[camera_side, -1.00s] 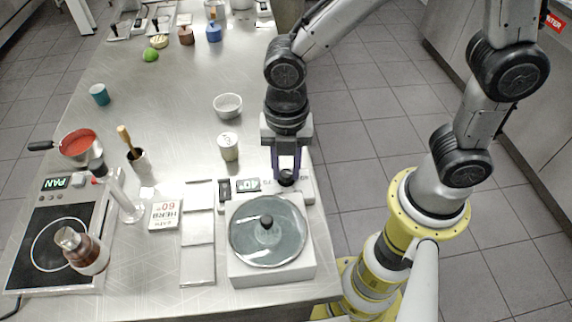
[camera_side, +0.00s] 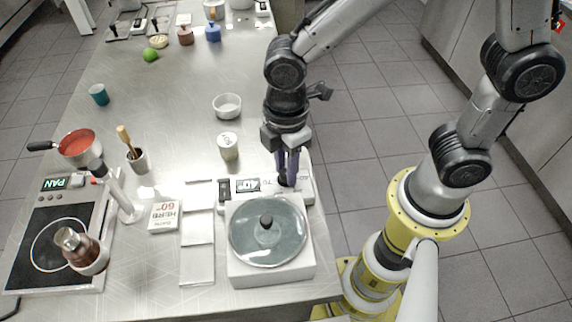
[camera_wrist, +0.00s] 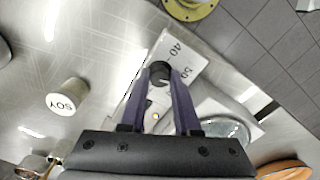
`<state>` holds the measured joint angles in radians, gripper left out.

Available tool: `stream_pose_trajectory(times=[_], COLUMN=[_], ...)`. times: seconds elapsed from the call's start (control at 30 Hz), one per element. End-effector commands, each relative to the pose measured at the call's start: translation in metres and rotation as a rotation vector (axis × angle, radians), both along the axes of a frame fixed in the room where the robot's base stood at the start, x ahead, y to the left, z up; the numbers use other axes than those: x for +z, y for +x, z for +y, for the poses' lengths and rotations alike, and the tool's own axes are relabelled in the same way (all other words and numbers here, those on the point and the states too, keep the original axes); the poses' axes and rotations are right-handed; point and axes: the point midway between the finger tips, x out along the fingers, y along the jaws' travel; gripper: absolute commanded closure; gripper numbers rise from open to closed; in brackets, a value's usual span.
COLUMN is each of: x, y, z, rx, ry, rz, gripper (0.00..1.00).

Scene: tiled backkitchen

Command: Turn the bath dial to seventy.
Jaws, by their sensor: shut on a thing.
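The bath (camera_side: 240,262) is a white box with a round glass lid at the front of the bench in the side view. Its black dial (camera_wrist: 158,72) sits on the panel behind the lid. In the wrist view the printed numbers 40 and 50 show beside the dial; other marks are hidden or unclear. My gripper (camera_side: 286,179) points down at the dial, with its purple fingers closed around it; the fingers also show in the wrist view (camera_wrist: 161,80). A small display (camera_side: 247,185) on the panel seems to start with a 4, but I cannot read it surely.
A SOY pot (camera_side: 228,146) and a white bowl (camera_side: 227,106) stand behind the bath. A HERB box (camera_side: 164,215) and a grey strip (camera_side: 197,235) lie left of it. A hob (camera_side: 48,245) with a bottle is farther left.

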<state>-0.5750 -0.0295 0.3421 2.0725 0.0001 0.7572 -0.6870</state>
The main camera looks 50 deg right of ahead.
Motion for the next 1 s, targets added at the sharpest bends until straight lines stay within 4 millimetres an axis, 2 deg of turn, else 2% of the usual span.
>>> stream_pose_trajectory(times=[1.0], x=[0.0022], y=[0.0002], z=[0.0011], rx=[-0.964], ry=[0.004], rz=[-0.003], gripper=[1.0])
